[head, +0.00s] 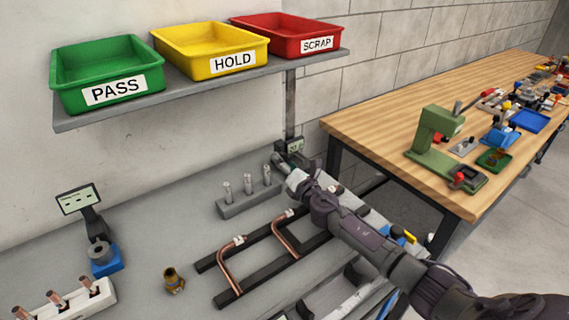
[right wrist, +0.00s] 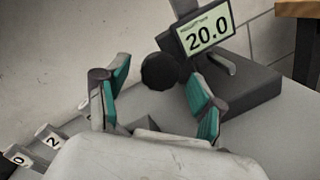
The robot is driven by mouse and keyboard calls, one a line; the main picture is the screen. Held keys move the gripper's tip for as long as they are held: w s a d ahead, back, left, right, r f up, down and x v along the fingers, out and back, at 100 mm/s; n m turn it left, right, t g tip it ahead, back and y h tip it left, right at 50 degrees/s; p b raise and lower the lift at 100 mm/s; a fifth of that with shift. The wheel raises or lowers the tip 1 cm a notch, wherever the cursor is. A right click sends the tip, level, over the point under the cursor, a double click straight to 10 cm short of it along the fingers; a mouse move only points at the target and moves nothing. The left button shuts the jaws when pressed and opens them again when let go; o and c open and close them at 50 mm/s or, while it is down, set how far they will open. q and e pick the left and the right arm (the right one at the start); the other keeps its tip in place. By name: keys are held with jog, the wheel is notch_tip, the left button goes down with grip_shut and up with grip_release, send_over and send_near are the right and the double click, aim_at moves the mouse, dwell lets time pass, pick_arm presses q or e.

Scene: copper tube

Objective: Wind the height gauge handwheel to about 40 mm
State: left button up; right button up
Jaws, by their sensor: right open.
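The height gauge (right wrist: 255,85) is in the right wrist view, with a lit display (right wrist: 207,34) reading 20.0. Its round black handwheel (right wrist: 160,72) faces my right gripper (right wrist: 160,92). The two teal-padded fingers are open, one on each side of the handwheel; I cannot tell whether either touches it. In the head view my right gripper (head: 281,164) reaches the gauge's display (head: 296,145) at the back of the grey bench, and my arm hides most of the gauge. My left gripper is not in view.
A grey block with several numbered pins (head: 248,200) stands close left of my right gripper. Bent copper tubes (head: 232,265) lie on a black rack below my arm. A shelf (head: 200,92) with green, yellow and red bins overhangs the bench. A wooden table (head: 385,125) stands right.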

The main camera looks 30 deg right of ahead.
jog(key=shift+w, duration=0.15)
jog(key=c, duration=1.2)
jog(key=shift+o, duration=0.2)
jog(key=shift+m, duration=0.3)
jog(key=m+p, duration=0.2)
jog(key=m, duration=0.1)
jog(key=shift+r+g, duration=0.2)
jog(key=shift+g, duration=0.1)
jog(key=m+y+p, duration=0.1)
jog(key=m+p, duration=0.2)
jog(key=m, duration=0.1)
jog(key=shift+m+g, duration=0.3)
jog(key=m+p, duration=0.2)
jog(key=m, duration=0.2)
jog(key=shift+d+y, duration=0.15)
jog(key=shift+y, duration=0.15)
jog(key=shift+m+g+y+p, duration=0.4)
jog(key=shift+m+p, duration=0.4)
jog(key=shift+m, duration=0.5)
